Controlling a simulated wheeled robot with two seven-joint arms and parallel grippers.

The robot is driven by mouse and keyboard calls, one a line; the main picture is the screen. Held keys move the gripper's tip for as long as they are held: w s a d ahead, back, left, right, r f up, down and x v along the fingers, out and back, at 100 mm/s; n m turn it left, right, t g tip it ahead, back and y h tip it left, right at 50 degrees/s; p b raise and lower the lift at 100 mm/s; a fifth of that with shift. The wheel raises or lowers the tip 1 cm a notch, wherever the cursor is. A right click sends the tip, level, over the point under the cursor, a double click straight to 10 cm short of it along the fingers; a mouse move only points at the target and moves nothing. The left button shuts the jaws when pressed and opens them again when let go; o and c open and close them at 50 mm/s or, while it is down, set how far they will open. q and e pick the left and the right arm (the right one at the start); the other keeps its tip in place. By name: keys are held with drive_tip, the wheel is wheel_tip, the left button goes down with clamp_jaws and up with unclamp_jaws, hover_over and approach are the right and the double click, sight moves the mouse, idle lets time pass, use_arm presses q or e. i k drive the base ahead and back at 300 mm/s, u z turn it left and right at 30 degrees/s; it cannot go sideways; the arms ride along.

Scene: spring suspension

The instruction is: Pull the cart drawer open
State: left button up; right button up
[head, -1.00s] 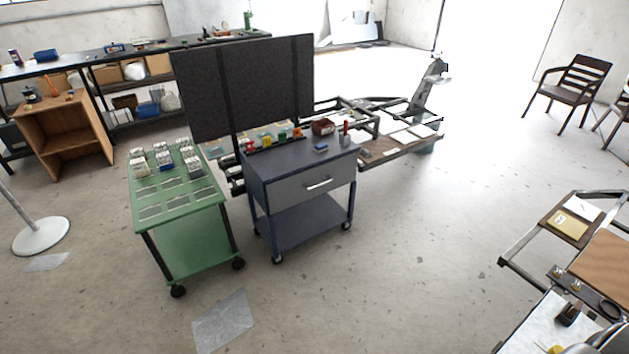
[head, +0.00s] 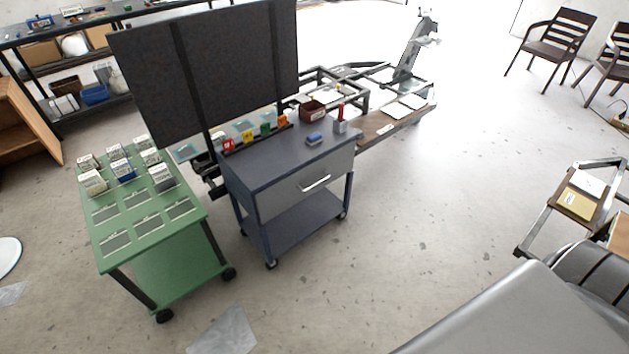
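The blue-grey cart (head: 262,176) stands on wheels left of centre in the head view. Its grey drawer (head: 290,190) is shut, with its front flush with the cart body. A light bar handle (head: 315,183) runs across the drawer front. The cart has an open lower shelf (head: 303,222). A large grey surface at the bottom right is probably part of my own body. Neither of my grippers is in the picture.
A green cart (head: 160,262) with several small boxes stands close on the left. A dark panel (head: 235,70) rises behind the drawer cart. A workbench frame (head: 385,122) is behind it to the right. The floor (head: 430,215) in front and right is clear.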

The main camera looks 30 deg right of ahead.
sight(276, 198)
drive_tip(key=z, duration=1.9)
drive_tip(key=i, duration=2.85)
drive_tip(key=u, duration=3.05)
drive_tip(key=k, duration=0.75)
drive_tip(key=z, duration=1.35)
